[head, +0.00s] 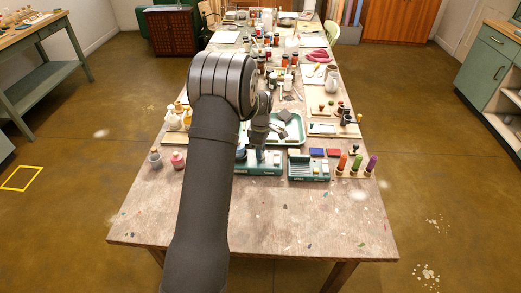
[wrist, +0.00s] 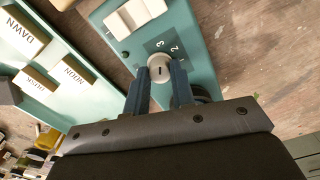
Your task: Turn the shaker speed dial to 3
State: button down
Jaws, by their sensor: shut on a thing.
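The shaker (wrist: 195,25) is a teal box with a round off-white speed dial (wrist: 160,68) on its top in the wrist view. Printed numbers 3, 2 and 1 curve around one side of the dial. A short dark mark shows on the dial, but I cannot tell surely which number it points to. My gripper (wrist: 160,76) is shut on the dial, with one blue-grey finger on each side. In the head view the shaker (head: 262,170) stands near the table's front, partly hidden by my arm.
A pale green tray (wrist: 50,85) with blocks labelled DAWN, NOON and DUSK lies alongside. A teal rack (head: 308,171) and coloured-handled tools (head: 356,166) stand to the right. The table's front (head: 300,220) is clear.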

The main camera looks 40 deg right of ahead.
dwell(0.4)
jog(key=c, duration=1.2)
grip_release()
jog(key=shift+c, duration=0.2)
notch_tip(320, 180, up, 18)
jog(key=shift+f, duration=0.25)
jog(key=shift+f, duration=0.1)
notch_tip(320, 180, down, 17)
jog(key=shift+f, duration=0.2)
jog(key=shift+r, duration=0.15)
